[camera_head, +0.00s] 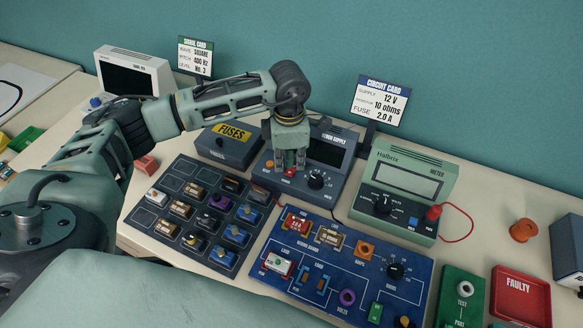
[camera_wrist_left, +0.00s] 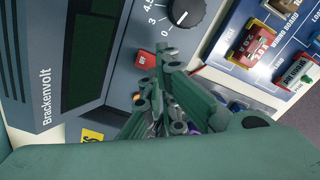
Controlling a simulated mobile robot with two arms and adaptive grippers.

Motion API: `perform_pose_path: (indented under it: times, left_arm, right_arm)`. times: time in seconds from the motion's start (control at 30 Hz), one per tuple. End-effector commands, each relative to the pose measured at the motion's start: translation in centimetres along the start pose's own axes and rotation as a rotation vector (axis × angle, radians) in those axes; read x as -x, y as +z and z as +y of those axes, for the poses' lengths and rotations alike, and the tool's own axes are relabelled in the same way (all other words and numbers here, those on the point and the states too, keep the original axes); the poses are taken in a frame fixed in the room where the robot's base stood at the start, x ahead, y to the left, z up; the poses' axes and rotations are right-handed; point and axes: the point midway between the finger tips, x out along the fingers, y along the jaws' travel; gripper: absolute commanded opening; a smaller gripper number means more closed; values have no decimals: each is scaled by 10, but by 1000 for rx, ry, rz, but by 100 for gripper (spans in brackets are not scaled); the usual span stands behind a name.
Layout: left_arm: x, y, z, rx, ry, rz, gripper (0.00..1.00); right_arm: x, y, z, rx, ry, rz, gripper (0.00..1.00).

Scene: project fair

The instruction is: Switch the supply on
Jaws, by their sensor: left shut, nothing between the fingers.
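The supply (camera_head: 347,178) is a dark blue-grey bench unit with a dark screen, a black knob (camera_head: 316,181) and a red switch (camera_head: 291,172). In the left wrist view it carries the name Brackenvolt, and its red switch (camera_wrist_left: 146,62) sits beside the numbered knob (camera_wrist_left: 187,12). My left gripper (camera_head: 289,165) points down at the supply's front panel, right at the red switch. Its fingers (camera_wrist_left: 160,74) are shut and empty, with the tips close to the switch; I cannot tell whether they touch it. My right gripper is not in view.
A fuses box (camera_head: 222,150) stands left of the supply and a green-grey meter (camera_head: 410,165) right of it. In front are a tray of components (camera_head: 160,212) and a blue wiring board (camera_head: 330,300). A circuit card (camera_head: 382,100) stands behind.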

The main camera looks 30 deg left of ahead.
Motion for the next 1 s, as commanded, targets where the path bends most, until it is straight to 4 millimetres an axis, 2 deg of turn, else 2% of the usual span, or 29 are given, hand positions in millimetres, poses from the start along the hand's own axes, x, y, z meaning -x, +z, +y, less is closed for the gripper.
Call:
perform_pose_path:
  times: [1.0]
  left_arm:
    - [-16,0,0,0,0,0,0]
  right_arm:
    - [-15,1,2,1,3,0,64]
